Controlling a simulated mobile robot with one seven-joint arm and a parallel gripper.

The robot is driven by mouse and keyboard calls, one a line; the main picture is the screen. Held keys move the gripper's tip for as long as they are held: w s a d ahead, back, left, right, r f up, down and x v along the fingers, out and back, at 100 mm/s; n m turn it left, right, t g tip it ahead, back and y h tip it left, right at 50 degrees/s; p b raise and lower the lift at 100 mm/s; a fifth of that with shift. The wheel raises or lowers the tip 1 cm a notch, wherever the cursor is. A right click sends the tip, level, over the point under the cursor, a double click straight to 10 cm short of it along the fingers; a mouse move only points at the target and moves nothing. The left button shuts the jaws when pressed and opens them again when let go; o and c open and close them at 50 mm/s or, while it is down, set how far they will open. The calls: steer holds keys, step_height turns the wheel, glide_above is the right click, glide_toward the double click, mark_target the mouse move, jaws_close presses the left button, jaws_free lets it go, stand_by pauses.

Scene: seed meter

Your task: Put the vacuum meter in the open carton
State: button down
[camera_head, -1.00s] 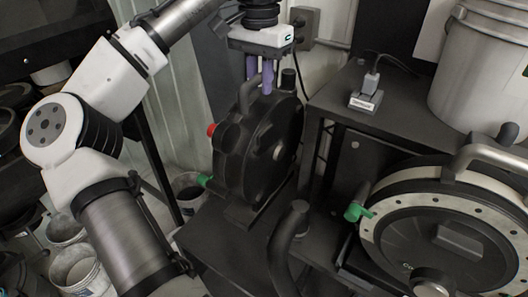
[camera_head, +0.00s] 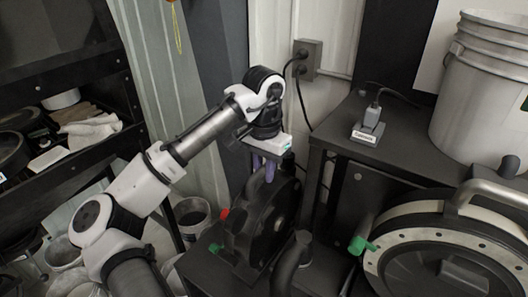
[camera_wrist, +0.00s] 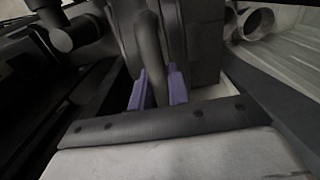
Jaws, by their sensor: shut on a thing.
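The vacuum meter (camera_head: 268,218) is a black, roughly round, upright housing with a curved handle on top, a red knob and a green tap on its left. My gripper (camera_head: 262,172) is above it, with purple fingers shut on the handle. The wrist view shows the fingers (camera_wrist: 158,90) on both sides of the dark handle, with the black housing beyond. The meter is over the dark bench at the lower middle; I cannot tell whether its base touches. I cannot make out an open carton in either view.
A second large round meter (camera_head: 430,262) with a green tap (camera_head: 361,245) stands at right. A grey bucket (camera_head: 480,95) and small plugged-in device (camera_head: 369,124) are on the raised dark table (camera_head: 335,135). A dark curved handle (camera_head: 291,262) rises close in front. Shelves are at left.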

mark_target(264, 182)
steer(key=shift+f+p, duration=0.4)
steer(key=shift+f, duration=2)
steer(key=c, duration=1.3)
jaws_free()
steer(key=shift+c, duration=0.2)
step_height(264, 182, up, 12)
steer(key=shift+r+b, duration=0.1)
steer(key=shift+b, duration=1)
